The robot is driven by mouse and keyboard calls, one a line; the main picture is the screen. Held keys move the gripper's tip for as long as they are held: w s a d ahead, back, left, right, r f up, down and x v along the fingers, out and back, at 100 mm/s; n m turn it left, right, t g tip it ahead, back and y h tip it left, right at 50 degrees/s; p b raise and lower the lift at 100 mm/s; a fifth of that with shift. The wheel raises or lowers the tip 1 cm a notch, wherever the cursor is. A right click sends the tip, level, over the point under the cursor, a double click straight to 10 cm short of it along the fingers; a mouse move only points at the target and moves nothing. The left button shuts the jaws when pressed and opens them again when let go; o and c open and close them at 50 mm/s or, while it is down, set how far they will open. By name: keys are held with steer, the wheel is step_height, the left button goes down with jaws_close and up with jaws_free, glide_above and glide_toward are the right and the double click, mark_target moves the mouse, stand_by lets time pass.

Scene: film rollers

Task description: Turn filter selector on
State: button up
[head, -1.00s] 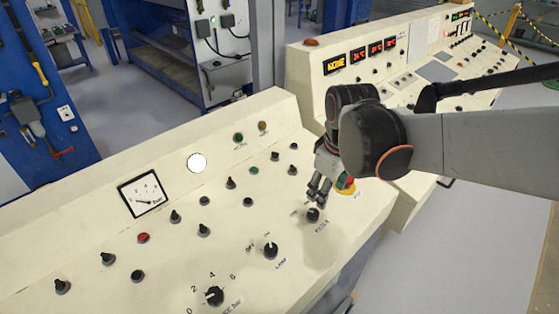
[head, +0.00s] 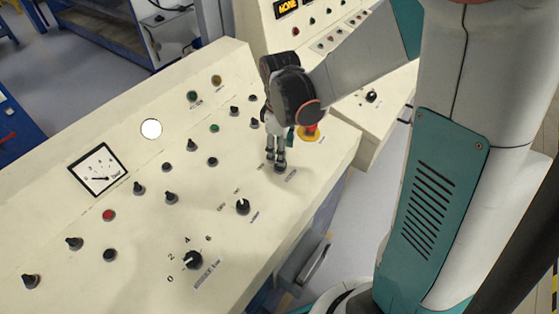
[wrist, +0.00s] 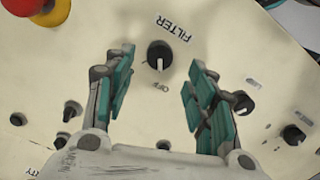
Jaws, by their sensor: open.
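The filter selector (wrist: 159,54) is a round black knob with a white pointer line on the cream panel. In the wrist view it sits between and beyond my fingertips, beside the printed FILTER label (wrist: 173,27). My gripper (wrist: 159,70) is open, one teal-padded finger on each side of the knob. In the head view my gripper (head: 275,161) points down at the filter selector (head: 281,168), partly covering it. I cannot tell whether the fingers touch the knob.
A red and yellow emergency button (head: 309,132) stands close to my gripper. Another selector (head: 242,206) and a numbered dial (head: 193,260) lie nearer on the panel. Several other knobs, lamps and a gauge (head: 98,169) spread to the left.

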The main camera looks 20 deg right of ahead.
step_height(320, 180, down, 6)
steer(key=shift+d+r+b, duration=0.1)
steer(key=shift+b, duration=0.7)
steer(key=c, duration=1.1)
